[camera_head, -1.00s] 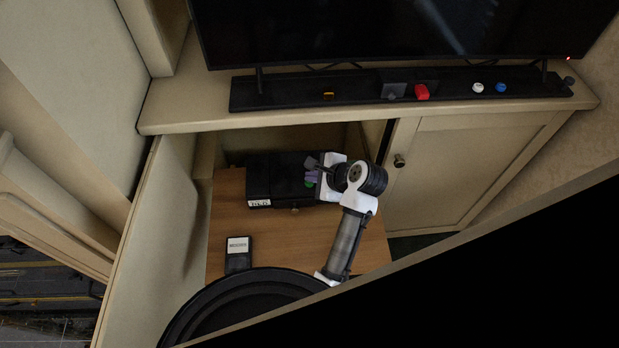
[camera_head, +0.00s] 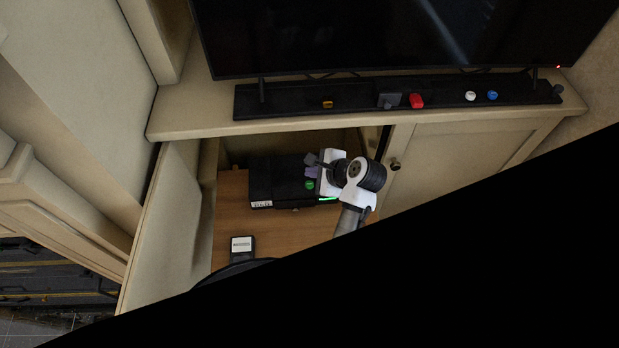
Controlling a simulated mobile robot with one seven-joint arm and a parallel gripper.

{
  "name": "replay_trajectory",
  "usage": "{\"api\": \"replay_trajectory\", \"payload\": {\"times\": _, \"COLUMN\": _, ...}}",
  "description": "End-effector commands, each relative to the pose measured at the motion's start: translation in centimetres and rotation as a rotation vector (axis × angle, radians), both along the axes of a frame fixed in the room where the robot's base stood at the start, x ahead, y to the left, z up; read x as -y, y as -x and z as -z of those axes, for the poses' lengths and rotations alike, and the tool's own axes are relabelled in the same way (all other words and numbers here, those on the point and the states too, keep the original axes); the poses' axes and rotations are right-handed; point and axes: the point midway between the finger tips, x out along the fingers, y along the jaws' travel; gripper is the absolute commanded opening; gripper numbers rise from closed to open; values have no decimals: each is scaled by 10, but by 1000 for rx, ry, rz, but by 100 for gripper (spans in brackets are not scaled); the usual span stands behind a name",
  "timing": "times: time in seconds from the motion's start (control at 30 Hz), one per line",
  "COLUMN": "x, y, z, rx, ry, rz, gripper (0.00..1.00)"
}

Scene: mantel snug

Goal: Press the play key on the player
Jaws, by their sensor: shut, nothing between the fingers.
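The player (camera_head: 272,183) is a black box on a wooden shelf inside the open cabinet. A round green key (camera_head: 310,184) and a purple key (camera_head: 311,172) show at its right part; no lettering on them is readable. A bright green strip (camera_head: 328,200) glows low at the player's front right. My gripper (camera_head: 312,161) is shut and empty, with its grey fingers over the player's right part, close beside the purple key. Whether the fingers touch anything cannot be told. My white and black wrist hides the player's right end.
A small black case with a white label (camera_head: 241,245) lies on the wooden shelf (camera_head: 228,215). The open cabinet door (camera_head: 165,230) stands at the left. The countertop (camera_head: 200,120) with a television (camera_head: 400,40) is above. A large black area covers the lower right.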

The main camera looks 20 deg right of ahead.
Motion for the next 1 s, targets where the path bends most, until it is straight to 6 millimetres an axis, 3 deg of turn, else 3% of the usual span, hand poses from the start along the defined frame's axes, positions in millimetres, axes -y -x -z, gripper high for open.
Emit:
{"api": "replay_trajectory", "payload": {"times": 0.23, "x": 0, "y": 0, "z": -23, "rx": 0, "ry": -1, "rz": 1, "gripper": 0}}
{"api": "replay_trajectory", "payload": {"times": 1.0, "x": 0, "y": 0, "z": -22, "rx": 0, "ry": 0, "rz": 0, "gripper": 0}}
